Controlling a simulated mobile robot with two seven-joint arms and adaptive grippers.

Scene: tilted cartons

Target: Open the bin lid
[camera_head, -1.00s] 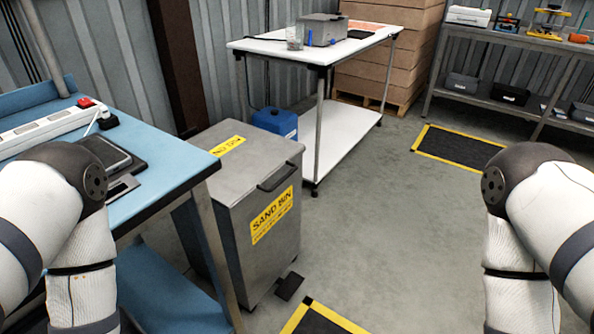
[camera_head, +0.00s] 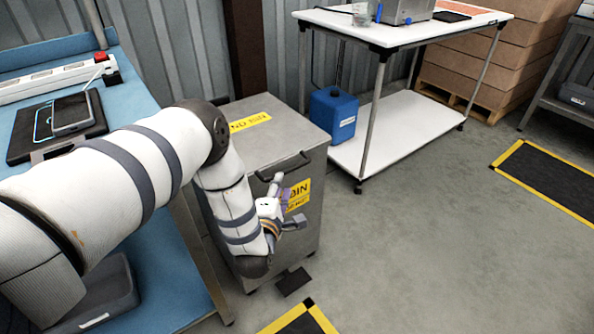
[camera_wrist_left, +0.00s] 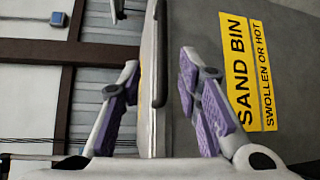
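The grey metal sand bin (camera_head: 308,222) stands beside the blue workbench, with its lid (camera_head: 275,140) shut. A dark bar handle (camera_head: 285,166) sits at the lid's front edge; it also shows in the left wrist view (camera_wrist_left: 160,60). My left gripper (camera_head: 290,201) is in front of the bin, just below the handle, and covers part of the yellow label. In the left wrist view its purple-padded fingers (camera_wrist_left: 160,75) are apart and empty, with the handle ahead between them. The handle looks apart from the fingers. My right gripper is out of view.
The blue workbench (camera_head: 150,105) is close on the bin's left, under my left arm. A blue jerrycan (camera_head: 333,115) and white table (camera_head: 400,30) stand behind the bin. A black pedal (camera_head: 292,281) lies at its foot.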

